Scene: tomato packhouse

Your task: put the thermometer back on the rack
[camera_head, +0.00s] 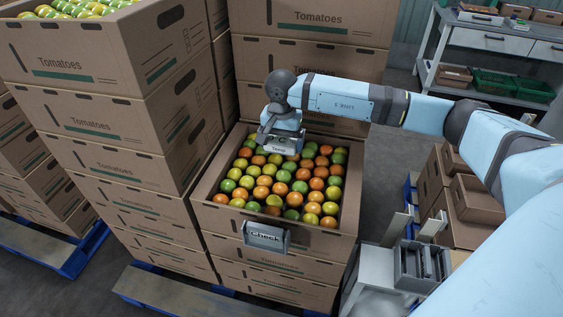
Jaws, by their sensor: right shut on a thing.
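My right gripper (279,128) reaches in from the right and points down over the open tomato box. It is shut on the thermometer (279,148), a small grey device whose front reads "°C" and "Temp". The thermometer is held at the back edge of the tomatoes; I cannot tell whether it touches them. The fingertips are mostly hidden behind it. A grey rack (422,266) with upright dividers stands at the lower right on a light grey stand, well apart from the gripper. My left gripper is not in view.
The open tomato box (214,213) tops a stack, with a grey "Check" holder (267,236) on its front. Taller box stacks (96,82) stand left and behind (310,60). Cartons (474,199) stand at right. A workbench (490,38) is at the far right.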

